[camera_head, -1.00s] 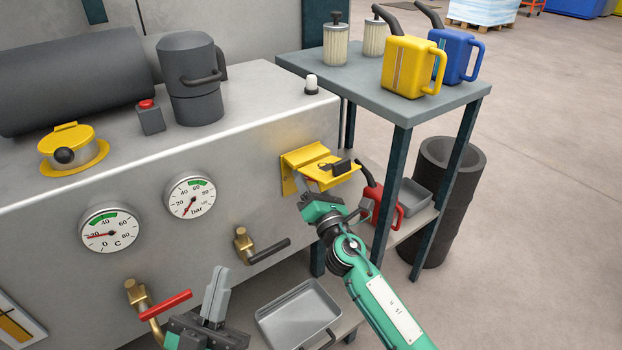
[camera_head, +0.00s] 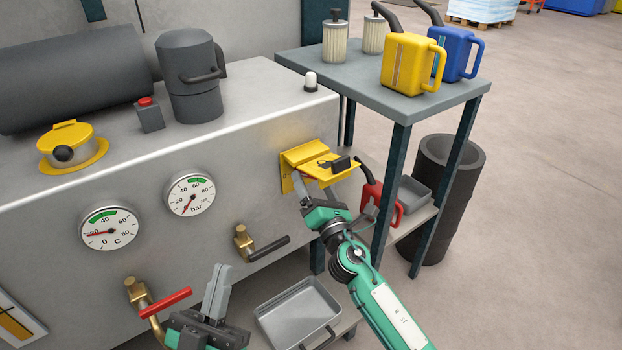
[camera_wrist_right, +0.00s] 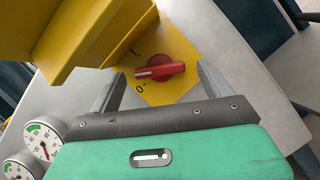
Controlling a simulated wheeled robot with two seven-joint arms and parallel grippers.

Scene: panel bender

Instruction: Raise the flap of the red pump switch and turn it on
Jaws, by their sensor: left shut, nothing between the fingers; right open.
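The red pump switch (camera_wrist_right: 160,70) sits on a yellow plate (camera_wrist_right: 172,92) with I and 0 marks. Its handle lies roughly crosswise, and its white-marked end faces left near the 0 mark. The yellow flap (camera_head: 318,168) stands raised, sticking out from the panel above the switch; it fills the upper left of the right wrist view (camera_wrist_right: 70,40). My right gripper (camera_head: 312,186) is open below the flap. In the right wrist view its fingers (camera_wrist_right: 160,88) are on either side of the switch, apart from it. My left gripper (camera_head: 218,278) is shut and empty, low in front of the machine.
A dark padlock-like piece (camera_head: 338,164) is at the flap's outer edge. A brass valve with a dark lever (camera_head: 268,247) and one with a red lever (camera_head: 166,302) project from the machine. A table (camera_head: 415,110) with cans stands at right.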

